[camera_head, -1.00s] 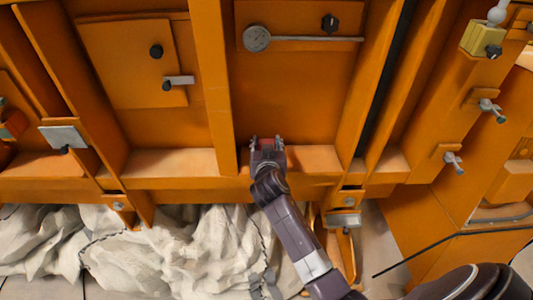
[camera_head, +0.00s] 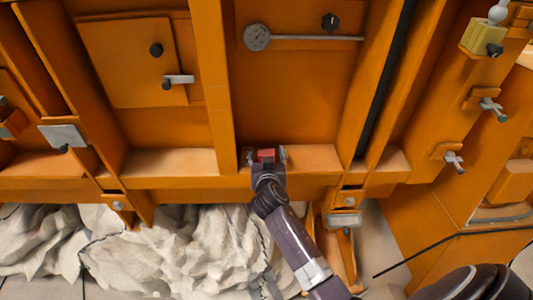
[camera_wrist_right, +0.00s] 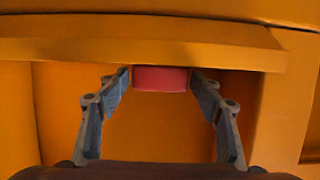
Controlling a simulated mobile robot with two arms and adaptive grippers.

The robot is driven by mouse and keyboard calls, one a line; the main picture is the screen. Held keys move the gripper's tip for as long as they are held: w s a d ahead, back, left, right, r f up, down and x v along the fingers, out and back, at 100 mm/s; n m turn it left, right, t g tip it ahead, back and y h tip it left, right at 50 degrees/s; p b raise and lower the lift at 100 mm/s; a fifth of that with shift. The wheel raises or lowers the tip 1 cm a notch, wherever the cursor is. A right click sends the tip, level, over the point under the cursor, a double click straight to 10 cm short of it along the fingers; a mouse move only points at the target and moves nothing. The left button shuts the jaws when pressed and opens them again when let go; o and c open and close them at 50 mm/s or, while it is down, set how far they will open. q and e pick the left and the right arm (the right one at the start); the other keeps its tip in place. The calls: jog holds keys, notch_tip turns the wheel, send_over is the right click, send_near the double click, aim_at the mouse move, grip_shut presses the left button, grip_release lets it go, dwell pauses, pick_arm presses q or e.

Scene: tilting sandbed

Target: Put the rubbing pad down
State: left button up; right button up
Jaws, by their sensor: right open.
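The rubbing pad is a small red block (camera_head: 266,155) on the ledge of the orange frame. It also shows as a pinkish-red block (camera_wrist_right: 160,78) in the right wrist view, at the top middle between the fingertips. My right gripper (camera_head: 266,157) is open around the pad, with one finger at each side. In the right wrist view, the fingertips of this gripper (camera_wrist_right: 160,80) are near the pad's ends; whether they touch it is hard to tell. The pad's underside is hidden. My left gripper is not in view.
The orange ledge (camera_head: 312,160) runs across below the panels, with free room to the pad's right. A grey rod with a round end (camera_head: 257,38) is on the panel above. Upright orange ribs (camera_head: 212,90) stand at either side. Crumpled pale cloth-like material (camera_head: 170,255) lies below.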

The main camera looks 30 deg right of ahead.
jog(key=shift+r, duration=0.15)
jog(key=v, duration=1.2)
jog(key=shift+b, duration=0.45)
jog(key=a+f+n+g+y, duration=0.1)
jog(key=a+f+n+y, duration=0.15)
jog(key=f, duration=0.65)
jog(key=a+f+n+g+y, duration=0.1)
jog(key=a+f, duration=0.2)
jog(key=f, duration=0.6)
jog(key=s+a+f+n+g+y, duration=0.1)
jog(key=s+a+f, duration=0.15)
jog(key=f, duration=0.55)
jog(key=s+a+f+n+g+y, duration=0.1)
jog(key=s+f, duration=0.3)
jog(key=f, duration=0.3)
jog(key=s+a+f+n+g+y, duration=0.15)
jog(key=s+f, duration=0.25)
jog(key=f, duration=0.4)
jog(key=s+a+f+n+g+y, duration=0.1)
jog(key=s+a+f+g, duration=0.25)
jog(key=s+f, duration=1.35)
jog(key=s+f+g, duration=0.1)
jog(key=s+f, duration=0.1)
jog(key=s, duration=0.9)
jog(key=s+d+f+g, duration=0.1)
jog(key=s+f+g, duration=0.1)
jog(key=s, duration=0.9)
jog(key=shift+s+d+f+n+g, duration=0.15)
jog(key=shift+s+f+n+g, duration=0.15)
jog(key=shift+s+f+n, duration=0.15)
